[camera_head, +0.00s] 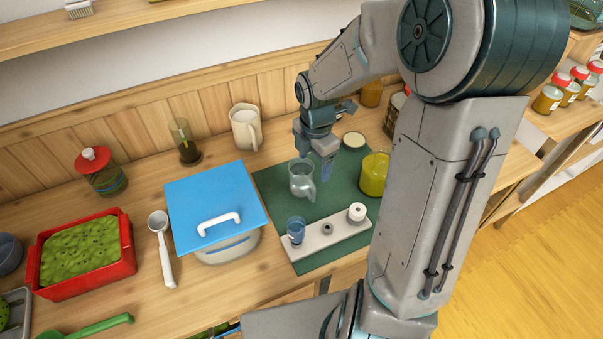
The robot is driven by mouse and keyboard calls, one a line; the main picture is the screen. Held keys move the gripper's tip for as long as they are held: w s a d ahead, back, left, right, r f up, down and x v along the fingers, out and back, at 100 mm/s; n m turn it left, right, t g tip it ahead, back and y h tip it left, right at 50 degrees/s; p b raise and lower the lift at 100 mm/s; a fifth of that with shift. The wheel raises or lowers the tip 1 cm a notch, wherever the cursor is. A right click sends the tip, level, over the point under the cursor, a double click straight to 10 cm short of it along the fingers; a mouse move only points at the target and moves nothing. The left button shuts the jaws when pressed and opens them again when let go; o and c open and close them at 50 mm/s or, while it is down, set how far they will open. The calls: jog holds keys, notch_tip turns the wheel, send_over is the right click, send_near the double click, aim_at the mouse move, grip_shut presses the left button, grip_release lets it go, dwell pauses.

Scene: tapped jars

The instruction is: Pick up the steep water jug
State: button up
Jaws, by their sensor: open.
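A translucent grey jug (301,181) with a handle on its right stands upright on the green mat (281,186). A cream jug (243,130) with a handle stands at the back near the wall panelling. No label shows which is the steep water jug. My gripper (314,152) is open, its fingers pointing down just above and behind the grey jug's rim. It seems to hold nothing. Whether a finger touches the jug cannot be told from this angle.
A yellow-green jar (373,174) and a round lid (353,140) stand right of the jug. A pale holder (325,241) with a blue cup (296,230) lies in front. A blue-lidded container (213,202) is left. My arm hides the right side.

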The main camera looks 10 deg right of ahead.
jog(key=shift+w+f+n, duration=0.15)
jog(key=shift+f+n, duration=0.05)
jog(key=shift+n, duration=0.1)
jog(key=b, duration=0.1)
send_over(309, 197)
jog(key=f, duration=0.8)
jog(key=shift+s+d+f, duration=0.2)
jog(key=shift+s, duration=0.1)
jog(key=shift+w+a+f, duration=0.1)
jog(key=shift+w+f, duration=0.05)
jog(key=shift+f, duration=1.2)
jog(key=shift+w+a+f, duration=0.1)
jog(key=shift+w+f, duration=0.05)
jog(key=shift+f, duration=1.15)
grip_shut()
